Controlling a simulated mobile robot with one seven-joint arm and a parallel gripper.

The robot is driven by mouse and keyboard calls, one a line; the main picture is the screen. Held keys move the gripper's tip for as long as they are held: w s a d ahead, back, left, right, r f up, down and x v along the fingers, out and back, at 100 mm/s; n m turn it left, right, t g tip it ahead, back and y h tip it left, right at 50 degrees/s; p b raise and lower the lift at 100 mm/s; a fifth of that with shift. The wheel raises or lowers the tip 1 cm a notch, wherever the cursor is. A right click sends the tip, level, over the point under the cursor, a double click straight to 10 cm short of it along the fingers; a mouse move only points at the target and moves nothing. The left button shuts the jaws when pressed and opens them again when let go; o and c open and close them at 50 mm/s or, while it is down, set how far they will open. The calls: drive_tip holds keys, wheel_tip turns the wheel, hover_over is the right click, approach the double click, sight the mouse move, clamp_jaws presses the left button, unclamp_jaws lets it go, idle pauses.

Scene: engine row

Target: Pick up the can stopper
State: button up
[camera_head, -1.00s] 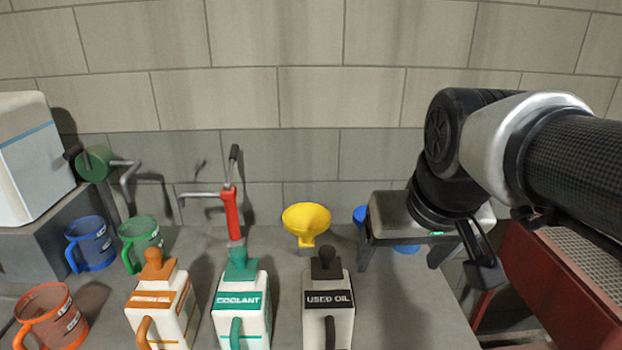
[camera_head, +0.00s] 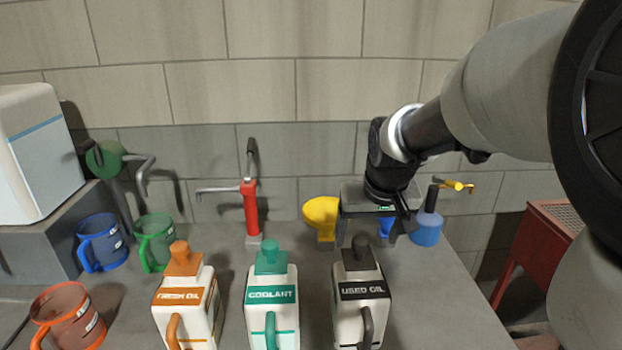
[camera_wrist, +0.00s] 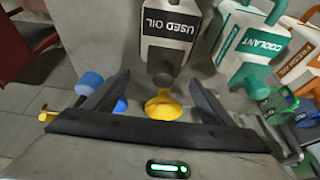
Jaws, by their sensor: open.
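Three white cans stand at the front of the bench, each with a knobbed stopper: orange (camera_head: 183,262) on the fresh oil can (camera_head: 187,310), teal (camera_head: 271,260) on the coolant can (camera_head: 271,310), and black (camera_head: 358,256) on the used oil can (camera_head: 361,305). My gripper (camera_head: 372,238) is open and empty, behind and above the used oil can in the head view. In the wrist view, the black stopper (camera_wrist: 164,74) shows between the spread fingers (camera_wrist: 160,82), beyond them and not touching as far as I can tell.
A yellow funnel (camera_head: 320,212) stands close to my gripper's left finger. A blue oil can (camera_head: 427,228) is to its right. A red pump (camera_head: 250,208), green jug (camera_head: 155,240), blue jug (camera_head: 100,242) and brown jug (camera_head: 70,315) stand left. A red cart (camera_head: 540,260) is at right.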

sight(362, 241)
drive_tip(key=x, duration=0.6)
drive_tip(key=shift+w+a+f, duration=0.15)
drive_tip(key=shift+a, duration=0.2)
drive_tip(key=c, duration=1.2)
wheel_tip(362, 241, up, 10)
drive_tip(key=shift+r+p, duration=0.1)
drive_tip(key=shift+p, duration=0.25)
